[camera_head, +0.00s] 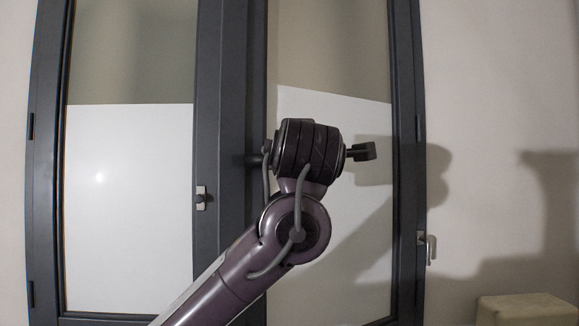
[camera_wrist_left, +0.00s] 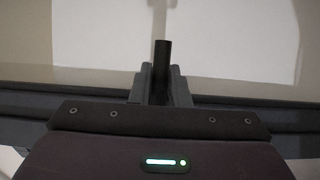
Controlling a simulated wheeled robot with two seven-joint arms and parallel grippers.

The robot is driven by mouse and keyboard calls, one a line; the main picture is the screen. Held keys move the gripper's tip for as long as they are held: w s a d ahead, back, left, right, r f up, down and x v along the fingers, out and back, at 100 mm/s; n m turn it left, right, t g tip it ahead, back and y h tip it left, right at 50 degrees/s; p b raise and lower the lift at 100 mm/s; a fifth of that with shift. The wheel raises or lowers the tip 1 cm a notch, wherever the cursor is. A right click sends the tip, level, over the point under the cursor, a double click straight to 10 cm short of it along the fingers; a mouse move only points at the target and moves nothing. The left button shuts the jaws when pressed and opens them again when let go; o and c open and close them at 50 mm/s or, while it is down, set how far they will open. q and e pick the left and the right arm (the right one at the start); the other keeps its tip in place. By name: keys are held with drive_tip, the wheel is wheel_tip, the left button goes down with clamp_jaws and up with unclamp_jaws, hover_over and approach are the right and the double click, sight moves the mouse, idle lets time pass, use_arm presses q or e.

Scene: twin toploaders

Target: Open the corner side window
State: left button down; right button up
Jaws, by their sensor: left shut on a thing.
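A dark-framed window fills the middle of the head view, with a left pane (camera_head: 130,200) and a right pane (camera_head: 345,250) either side of a thick dark upright (camera_head: 222,130). My left arm comes up from below, its wrist in front of the right pane. My left gripper (camera_wrist_left: 160,85) is shut on a dark round bar (camera_wrist_left: 161,58), seemingly a handle, in the left wrist view. In the head view the fingers and grip are mostly hidden by the wrist, close to the upright. I cannot tell whether the right pane stands ajar. My right gripper is out of view.
A small light catch (camera_head: 202,198) sits on the upright. A light handle (camera_head: 429,248) is on the right edge of the frame. A pale box or stool (camera_head: 525,309) stands at the lower right by the bare wall (camera_head: 500,80).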

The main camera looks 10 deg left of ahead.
use_arm(q)
drive_tip(key=s+d+b, duration=0.3)
drive_tip(key=s+d, duration=0.1)
drive_tip(key=d, duration=0.2)
drive_tip(key=shift+s+d+b, duration=0.2)
drive_tip(key=shift+s+b, duration=0.1)
drive_tip(key=shift+s, duration=0.1)
drive_tip(key=c, duration=1.1)
unclamp_jaws()
drive_tip(key=shift+w+a, duration=0.15)
drive_tip(key=o, duration=0.5)
drive_tip(key=s+d+b, duration=0.3)
drive_tip(key=s+d, duration=0.2)
drive_tip(key=d, duration=0.1)
drive_tip(key=shift+d, duration=0.25)
